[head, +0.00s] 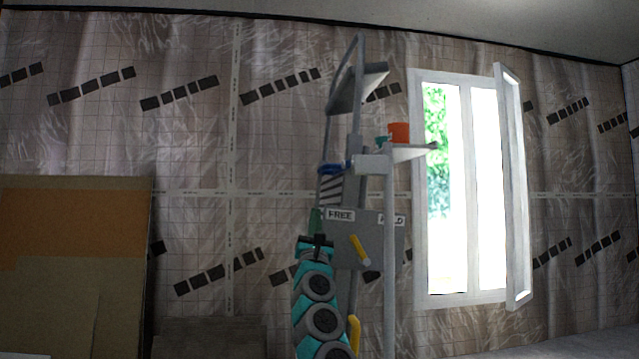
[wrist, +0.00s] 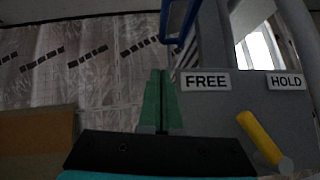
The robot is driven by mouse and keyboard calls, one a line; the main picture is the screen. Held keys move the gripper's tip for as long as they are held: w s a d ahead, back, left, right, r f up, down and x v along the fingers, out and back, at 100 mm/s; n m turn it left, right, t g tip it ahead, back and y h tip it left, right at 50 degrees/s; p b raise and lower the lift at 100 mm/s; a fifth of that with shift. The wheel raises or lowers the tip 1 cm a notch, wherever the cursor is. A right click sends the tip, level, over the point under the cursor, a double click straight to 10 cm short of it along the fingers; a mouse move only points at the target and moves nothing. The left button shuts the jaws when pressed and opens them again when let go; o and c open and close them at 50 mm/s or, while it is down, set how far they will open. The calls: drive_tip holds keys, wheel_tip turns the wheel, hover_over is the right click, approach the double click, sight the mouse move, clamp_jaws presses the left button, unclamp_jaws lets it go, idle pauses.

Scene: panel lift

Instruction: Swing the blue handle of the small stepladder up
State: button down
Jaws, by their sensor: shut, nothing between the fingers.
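The blue handle (head: 332,168) is a small bar on the left side of a tall grey frame (head: 390,250), above the grey plate marked FREE and HOLD (head: 375,240). In the wrist view the blue handle (wrist: 184,22) shows at the top centre, slanting and cut off by the edge. My gripper (head: 316,216) is just below it, at the left of the plate. Its green fingers (wrist: 160,82) are shut together and empty, pointing up. They appear apart from the handle. I cannot make out a separate stepladder.
A yellow lever (head: 359,249) sits on the plate, right of my gripper. An open window (head: 468,190) is behind to the right. Brown boards (head: 75,230) lean at the left.

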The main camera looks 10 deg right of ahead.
drive_tip(key=x, duration=0.2)
drive_tip(key=p, duration=0.6)
approach(320, 173)
drive_tip(key=x, duration=0.5)
drive_tip(key=shift+w+a, duration=0.1)
drive_tip(key=shift+w+r, duration=0.1)
drive_tip(key=shift+r, duration=0.2)
